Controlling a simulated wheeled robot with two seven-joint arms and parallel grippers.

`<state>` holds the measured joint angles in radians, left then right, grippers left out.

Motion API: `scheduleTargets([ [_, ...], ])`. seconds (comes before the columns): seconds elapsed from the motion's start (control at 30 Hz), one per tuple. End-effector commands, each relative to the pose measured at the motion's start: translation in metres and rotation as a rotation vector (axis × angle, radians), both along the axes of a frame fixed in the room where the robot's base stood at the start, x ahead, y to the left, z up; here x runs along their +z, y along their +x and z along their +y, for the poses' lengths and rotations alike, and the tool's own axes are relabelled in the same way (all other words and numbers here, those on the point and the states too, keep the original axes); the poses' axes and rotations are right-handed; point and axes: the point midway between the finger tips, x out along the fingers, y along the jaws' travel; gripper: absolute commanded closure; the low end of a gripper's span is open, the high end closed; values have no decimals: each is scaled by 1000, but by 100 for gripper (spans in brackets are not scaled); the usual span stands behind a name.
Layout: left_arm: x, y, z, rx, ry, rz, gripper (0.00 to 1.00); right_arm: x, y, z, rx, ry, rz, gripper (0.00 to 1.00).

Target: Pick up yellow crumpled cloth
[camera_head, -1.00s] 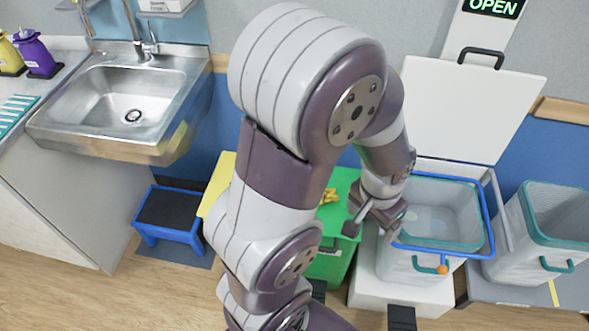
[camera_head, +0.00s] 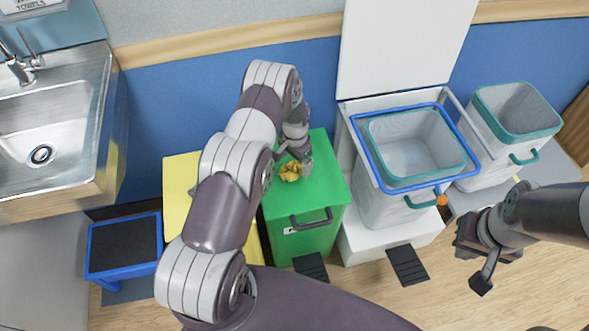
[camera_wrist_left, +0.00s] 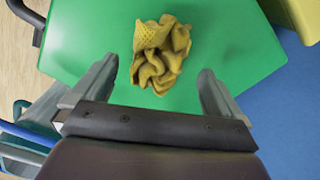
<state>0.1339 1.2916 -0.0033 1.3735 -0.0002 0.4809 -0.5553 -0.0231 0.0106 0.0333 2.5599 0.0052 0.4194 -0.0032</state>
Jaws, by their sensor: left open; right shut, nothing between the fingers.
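The yellow crumpled cloth (camera_head: 290,172) lies on top of the green bin (camera_head: 318,192). In the left wrist view the cloth (camera_wrist_left: 161,54) is bunched up on the flat green lid (camera_wrist_left: 225,38). My left gripper (camera_wrist_left: 158,88) is open, with its two fingers apart and the cloth just beyond and between their tips. In the head view my left gripper (camera_head: 296,158) is over the green lid beside the cloth, partly hidden by its own arm. My right gripper (camera_head: 478,258) is at the lower right, away from the cloth and holding nothing.
An open bin with a blue rim (camera_head: 372,160) and raised white lid (camera_head: 400,45) stands right of the green bin. A grey bin with a teal rim (camera_head: 520,108) is farther right. A yellow bin (camera_head: 180,185), blue step stool (camera_head: 122,245) and sink (camera_head: 50,130) are at left.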

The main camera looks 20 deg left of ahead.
Motion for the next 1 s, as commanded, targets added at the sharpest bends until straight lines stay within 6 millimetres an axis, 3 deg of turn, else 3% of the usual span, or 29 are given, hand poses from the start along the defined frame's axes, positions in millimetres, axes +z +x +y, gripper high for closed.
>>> scheduleTargets([
  [0.17,-30,-3,0,0,-1,0,0,0,0,0,0,0,0,100],
  [0.4,-34,-2,0,0,-1,-3,0,0,0,0,0,0,0,100],
  [0.43,-34,-2,0,0,-1,-3,3,0,0,0,0,0,0,100],
  [0.6,-33,-2,0,0,-1,-2,57,0,0,0,0,0,0,100],
  [1.0,-29,-2,0,0,-1,-2,58,0,0,0,0,0,0,100],
])
